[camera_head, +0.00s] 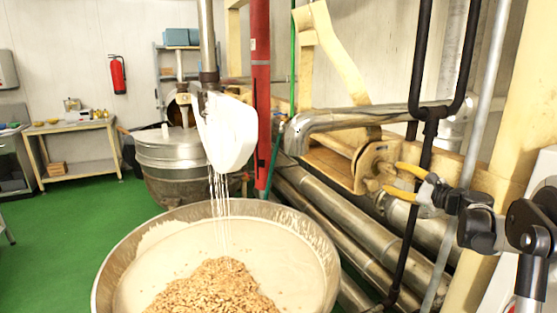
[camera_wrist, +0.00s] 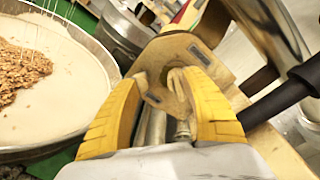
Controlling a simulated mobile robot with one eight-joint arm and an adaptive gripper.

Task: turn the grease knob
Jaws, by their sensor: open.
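My gripper (camera_head: 391,178) has two yellow fingers and is open. It reaches in from the right, with its tips close to the end of a cream-painted machine bracket (camera_head: 350,170). In the wrist view my gripper (camera_wrist: 160,80) has its fingers apart in front of the bracket's plate-like end (camera_wrist: 170,52). A small rounded cream part, seemingly the grease knob (camera_wrist: 177,82), shows between the fingertips, close to the right one. Whether either finger touches it, I cannot tell. In the head view the knob (camera_head: 373,168) is small and hard to separate from the bracket.
A black bent bar (camera_head: 425,60) and a grey pole (camera_head: 478,110) stand close to my arm. Large metal pipes (camera_head: 345,215) run below. A wide pan of cream mass and nuts (camera_head: 105,285) stands front left, under a dripping white paddle (camera_head: 228,130). Green floor lies left.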

